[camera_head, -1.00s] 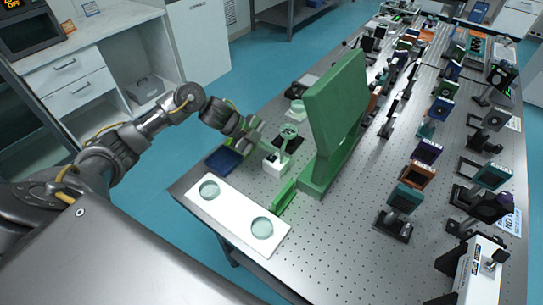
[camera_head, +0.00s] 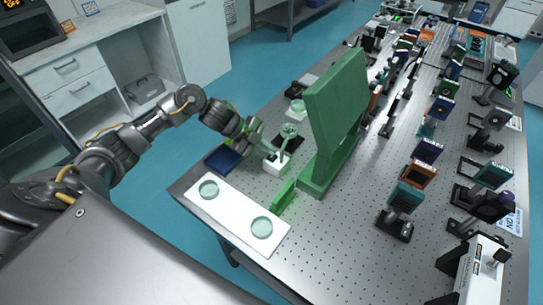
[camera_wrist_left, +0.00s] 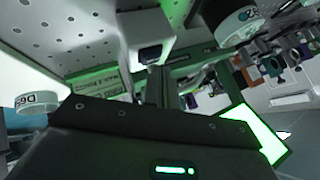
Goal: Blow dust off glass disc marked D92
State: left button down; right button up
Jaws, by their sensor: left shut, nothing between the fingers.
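Two pale green glass discs, a left one (camera_head: 208,189) and a right one (camera_head: 262,228), lie on a white plate (camera_head: 234,208) at the table's near corner. Their markings are too small to read, so I cannot tell which is D92. My left gripper (camera_head: 267,149) is shut and empty, above the table behind the plate, close to a small white block (camera_head: 275,167). In the left wrist view the gripper's dark body fills the bottom. A round piece with partly hidden lettering (camera_wrist_left: 30,101) shows at left there, and another round rim (camera_wrist_left: 241,22) at upper right. My right gripper is not in view.
A tall green panel (camera_head: 334,115) stands right of the gripper. A low green piece (camera_head: 283,196) is near the plate. Several optics mounts crowd the right.

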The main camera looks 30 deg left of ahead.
aim_at(268, 156)
pick_arm(q)
jog(key=shift+f, duration=0.45)
dwell(0.6)
jog(key=shift+r, duration=0.1)
jog(key=shift+r+p, duration=0.6)
jog(key=shift+r, duration=0.2)
jog(key=shift+r, duration=0.1)
notch_tip(268, 156, up, 5)
jog(key=p, duration=0.4)
jog(key=shift+p, duration=0.3)
dwell(0.6)
